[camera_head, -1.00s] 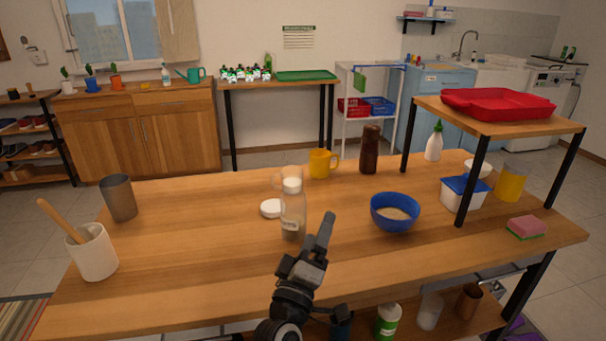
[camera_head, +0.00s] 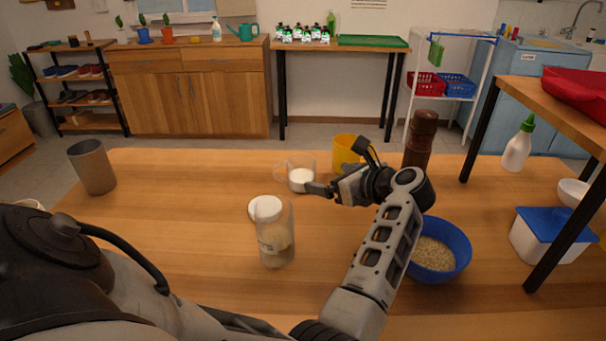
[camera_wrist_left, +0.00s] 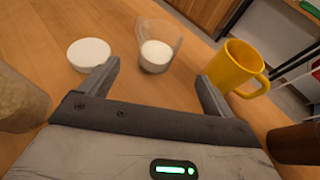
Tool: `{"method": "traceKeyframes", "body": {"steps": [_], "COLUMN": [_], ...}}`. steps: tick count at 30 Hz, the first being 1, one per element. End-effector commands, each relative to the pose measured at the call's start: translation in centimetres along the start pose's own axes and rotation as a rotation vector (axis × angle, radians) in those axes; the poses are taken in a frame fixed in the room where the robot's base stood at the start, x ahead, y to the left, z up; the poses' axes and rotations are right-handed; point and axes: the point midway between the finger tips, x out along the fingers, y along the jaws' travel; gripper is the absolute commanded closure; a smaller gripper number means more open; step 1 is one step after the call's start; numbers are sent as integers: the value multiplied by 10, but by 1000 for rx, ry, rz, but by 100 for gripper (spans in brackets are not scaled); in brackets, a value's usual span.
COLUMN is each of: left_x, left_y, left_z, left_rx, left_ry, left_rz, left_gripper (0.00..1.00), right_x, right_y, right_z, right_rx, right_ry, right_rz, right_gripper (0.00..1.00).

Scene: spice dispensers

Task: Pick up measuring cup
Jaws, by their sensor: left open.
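The clear measuring cup (camera_head: 299,177) stands on the table with white contents inside. It also shows in the left wrist view (camera_wrist_left: 158,50), upright, beyond and between my fingertips. My left gripper (camera_head: 337,167) is at the cup's right and near side, fingers pointing towards it. The left wrist view shows my left gripper (camera_wrist_left: 158,78) open, with nothing between its fingers. I see no contact with the cup. My right gripper is not in view.
A clear jar (camera_head: 276,243) and a white lid (camera_wrist_left: 89,55) are to the left. A blue bowl (camera_head: 455,262) of grain lies near right. The table's left is clearer.

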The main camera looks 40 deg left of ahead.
Motion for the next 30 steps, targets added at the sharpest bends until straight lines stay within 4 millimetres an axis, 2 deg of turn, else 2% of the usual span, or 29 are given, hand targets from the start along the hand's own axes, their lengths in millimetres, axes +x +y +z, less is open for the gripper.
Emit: {"method": "traceKeyframes", "body": {"steps": [1,4,13,17,21,30], "left_x": [12,28,52,72,90,95], "left_y": [1,0,2,6,6,6], "left_z": [1,0,3,7,4,4], "left_rx": [1,1,3,4,2,2], "left_ry": [-3,-4,-4,-6,-4,-2], "left_rz": [3,1,1,2,0,-1], "left_gripper": [12,12,12,12,12,12], "right_x": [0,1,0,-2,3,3], "right_y": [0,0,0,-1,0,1], "right_z": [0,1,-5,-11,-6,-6], "right_rx": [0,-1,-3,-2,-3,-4], "right_ry": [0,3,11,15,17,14], "right_rz": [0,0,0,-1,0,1], "right_gripper": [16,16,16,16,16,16]}}
